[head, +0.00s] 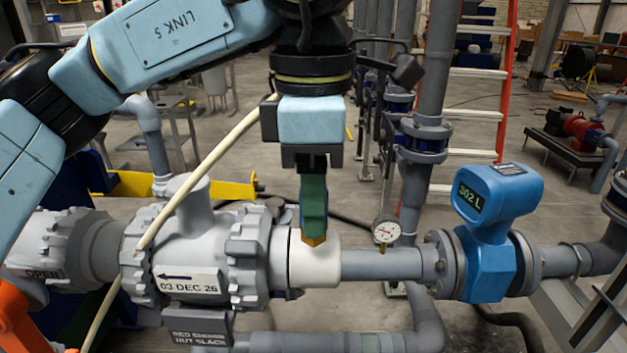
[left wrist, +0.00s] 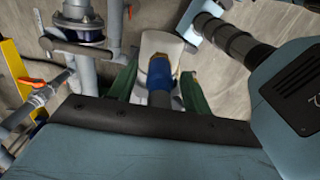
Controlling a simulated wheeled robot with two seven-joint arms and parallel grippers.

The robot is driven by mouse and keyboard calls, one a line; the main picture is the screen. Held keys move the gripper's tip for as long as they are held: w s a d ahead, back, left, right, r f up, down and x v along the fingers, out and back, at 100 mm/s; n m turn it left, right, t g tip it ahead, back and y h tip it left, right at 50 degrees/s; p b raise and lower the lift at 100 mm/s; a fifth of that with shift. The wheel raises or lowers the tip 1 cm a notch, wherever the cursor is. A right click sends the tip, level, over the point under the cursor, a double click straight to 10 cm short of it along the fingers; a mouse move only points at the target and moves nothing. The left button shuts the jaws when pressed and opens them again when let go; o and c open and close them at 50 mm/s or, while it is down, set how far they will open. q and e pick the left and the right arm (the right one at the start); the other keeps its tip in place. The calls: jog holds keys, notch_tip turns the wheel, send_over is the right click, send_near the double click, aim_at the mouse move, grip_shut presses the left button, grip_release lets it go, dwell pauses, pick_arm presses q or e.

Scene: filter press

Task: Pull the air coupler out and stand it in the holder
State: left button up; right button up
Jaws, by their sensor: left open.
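The air coupler (left wrist: 159,73) has a blue sleeve and a brass end in the left wrist view. In the head view its brass end (head: 314,241) shows below my fingers, at the top of a white collar (head: 315,265) on the grey pipe. My left gripper (head: 313,215) points down over it. Its green fingers stand apart on either side of the coupler in the left wrist view (left wrist: 158,90), with gaps showing beside the sleeve. I cannot tell how deep the brass end sits. I cannot make out the holder. My right gripper is not in view.
A grey valve body (head: 190,250) with a date label stands left of the collar. A pressure gauge (head: 386,229) and a blue flow meter (head: 487,235) stand to the right. A cream hose (head: 195,180) runs diagonally past my gripper. An orange ladder (head: 507,80) stands behind.

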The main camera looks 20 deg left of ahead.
pick_arm(q)
jog(key=shift+s+f, duration=0.15)
jog(key=shift+f, duration=0.4)
grip_shut()
jog(key=shift+r, duration=0.15)
jog(key=shift+r+p, duration=2.05)
jog(key=shift+r, duration=1.1)
